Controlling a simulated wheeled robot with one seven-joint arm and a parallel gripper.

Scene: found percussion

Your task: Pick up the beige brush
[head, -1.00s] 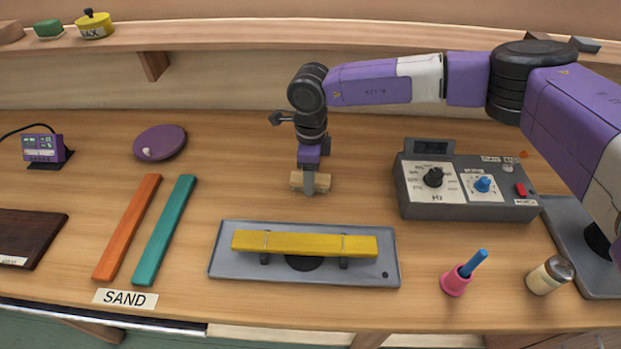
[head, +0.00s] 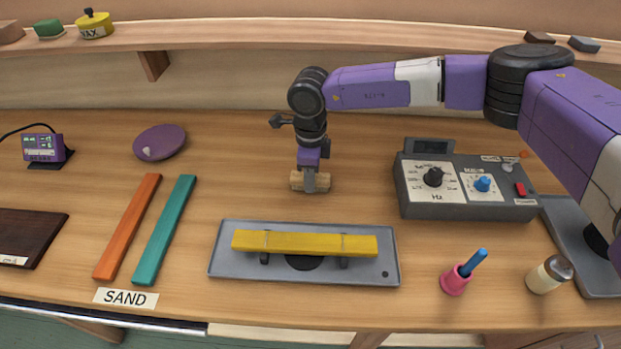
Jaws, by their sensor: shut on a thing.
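The beige brush (head: 323,182) is a small tan block near the middle of the table, behind the grey tray with the yellow bar. My gripper (head: 309,184) points down over it and is shut on it, with one finger showing in front of its near face. The other finger is hidden behind. The brush shows on both sides of the finger. I cannot tell whether it touches the table or is slightly above it.
A grey tray (head: 220,262) bears a yellow bar (head: 305,243) just in front. A grey control box (head: 415,205) stands to the right. Orange (head: 128,228) and teal (head: 164,232) bars lie to the left. A shelf (head: 230,37) runs along the back.

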